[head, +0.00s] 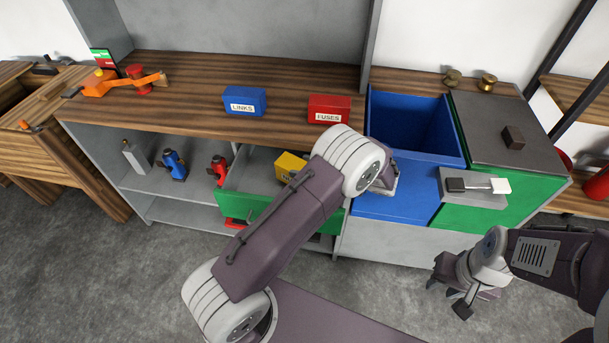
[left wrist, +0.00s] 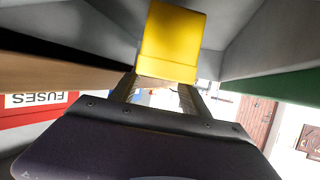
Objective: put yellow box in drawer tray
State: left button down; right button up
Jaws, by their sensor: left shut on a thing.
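The yellow box (head: 289,166) shows in the head view over the open green-fronted drawer (head: 262,207), partly covered by my left forearm. In the left wrist view the yellow box (left wrist: 172,40) is between the fingers of my left gripper (left wrist: 160,84), which is shut on it. Grey drawer walls surround it there, with the green front (left wrist: 285,88) at the right. Whether the box touches the drawer floor cannot be told. The left fingers are hidden in the head view. My right gripper (head: 458,292) hangs at the lower right with its fingers apart, empty.
A blue LINKS box (head: 243,101) and a red FUSES box (head: 329,108) stand on the wooden top. A blue bin (head: 408,125) is right of them. Small blue and red items stand on the left shelf (head: 185,184). A grey lid (head: 497,130) lies at the right.

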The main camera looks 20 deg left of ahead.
pick_arm(q)
jog(key=shift+f, duration=1.9)
jog(key=shift+f+b, duration=0.15)
jog(key=shift+b, duration=0.25)
jog(key=c, duration=0.5)
grip_release()
jog(key=shift+d+r+p, duration=0.2)
jog(key=shift+r+p, duration=0.1)
jog(key=v, duration=1.1)
jog(key=shift+s+d+r+b, duration=0.1)
jog(key=shift+d+r+b, duration=0.05)
jog(key=shift+d+b, duration=0.15)
jog(key=shift+a, duration=0.1)
